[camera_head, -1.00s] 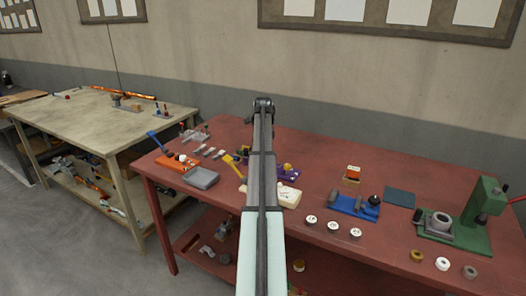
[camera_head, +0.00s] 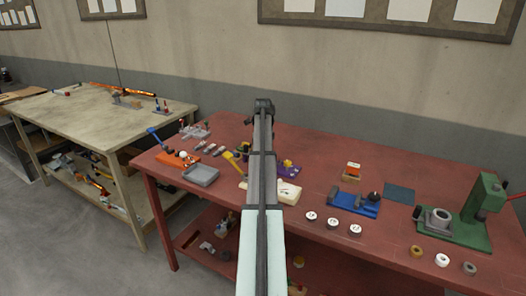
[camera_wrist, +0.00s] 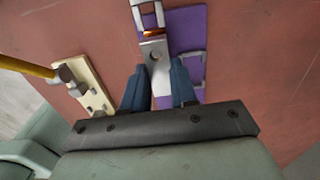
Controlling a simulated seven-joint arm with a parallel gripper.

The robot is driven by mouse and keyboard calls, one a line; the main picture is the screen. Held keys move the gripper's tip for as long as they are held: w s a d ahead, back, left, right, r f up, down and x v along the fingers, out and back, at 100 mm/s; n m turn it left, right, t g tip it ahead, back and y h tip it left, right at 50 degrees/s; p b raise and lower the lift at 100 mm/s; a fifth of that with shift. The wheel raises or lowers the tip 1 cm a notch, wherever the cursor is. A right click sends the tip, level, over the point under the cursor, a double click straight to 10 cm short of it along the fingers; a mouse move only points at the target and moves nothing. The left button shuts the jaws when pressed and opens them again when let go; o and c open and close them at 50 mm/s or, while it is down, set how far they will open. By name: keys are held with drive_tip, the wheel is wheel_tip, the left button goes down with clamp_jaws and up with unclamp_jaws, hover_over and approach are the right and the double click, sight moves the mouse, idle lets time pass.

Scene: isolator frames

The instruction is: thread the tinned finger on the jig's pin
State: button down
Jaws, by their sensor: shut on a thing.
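In the wrist view my gripper (camera_wrist: 160,75) has its two dark blue fingers closed on a flat grey metal strip, the tinned finger (camera_wrist: 153,47). The strip points up and away from the fingers. A round light spot, probably its hole, shows near its middle. Its far end lies at the edge of the purple jig (camera_wrist: 183,22), by a copper-coloured patch. I cannot tell whether it touches the jig. I cannot make out the pin. In the head view my arm hides the gripper and part of the purple jig (camera_head: 291,173).
A cream block (camera_wrist: 88,85) with grey fittings and a yellow handle (camera_wrist: 25,67) stands left of my gripper. On the red table, a grey tray (camera_head: 201,177) is at left; a blue fixture (camera_head: 350,204) and green press (camera_head: 470,228) stand at right.

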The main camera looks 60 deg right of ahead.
drive_tip(key=shift+f, duration=0.95)
drive_tip(key=c, duration=0.8)
unclamp_jaws()
drive_tip(key=shift+r, duration=0.1)
wheel_tip(320, 180, up, 14)
drive_tip(key=shift+f, duration=0.25)
